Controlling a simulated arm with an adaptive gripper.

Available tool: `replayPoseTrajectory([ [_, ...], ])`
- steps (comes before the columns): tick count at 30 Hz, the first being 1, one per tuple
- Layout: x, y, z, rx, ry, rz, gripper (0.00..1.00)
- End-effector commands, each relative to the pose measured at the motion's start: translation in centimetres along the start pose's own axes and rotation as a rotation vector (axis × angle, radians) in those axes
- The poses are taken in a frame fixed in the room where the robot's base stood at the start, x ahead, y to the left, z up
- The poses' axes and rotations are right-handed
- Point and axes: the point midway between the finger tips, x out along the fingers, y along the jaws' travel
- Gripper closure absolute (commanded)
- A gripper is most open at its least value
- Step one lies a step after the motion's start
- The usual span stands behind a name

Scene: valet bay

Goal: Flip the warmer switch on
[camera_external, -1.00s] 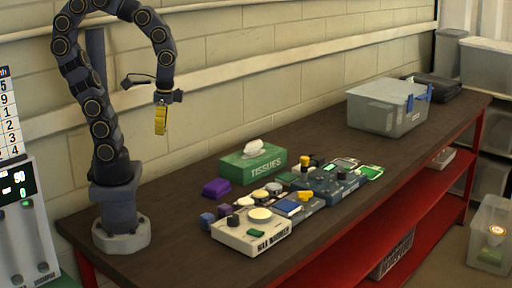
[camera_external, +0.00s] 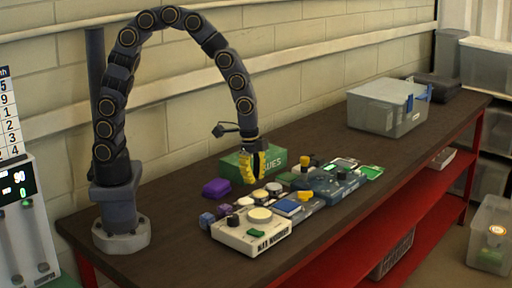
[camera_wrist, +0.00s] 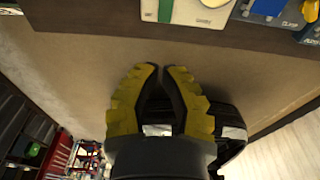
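The warmer is a cream box (camera_external: 250,238) with dark lettering on its front, at the near edge of the bench. I cannot tell the switch's position. My gripper (camera_external: 250,181) has yellow fingers pointing down, above and behind the warmer, apart from it. In the wrist view, my gripper (camera_wrist: 164,67) has its fingertips nearly together with nothing between them. Part of a cream box (camera_wrist: 205,14) with a green piece shows at the top edge there.
Right of the warmer is a blue-grey cluster of devices (camera_external: 335,187) with knobs and buttons. A green tissue box (camera_external: 233,165) stands behind my gripper, partly hidden. A purple block (camera_external: 216,188) lies left of it. A clear bin (camera_external: 385,112) stands farther back. The bench's near-left top is bare.

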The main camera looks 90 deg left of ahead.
Motion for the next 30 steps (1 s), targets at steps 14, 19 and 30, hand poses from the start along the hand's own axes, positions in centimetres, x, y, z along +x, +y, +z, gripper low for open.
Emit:
replayPoseTrajectory([
  [14,1.5,0.1,0.1,-0.002,-0.007,0.004,1.0],
  [19,4.8,0.1,0.2,-0.002,-0.008,0.005,1.0],
  [30,11.6,0.1,0.1,-0.001,-0.005,0.003,1.0],
])
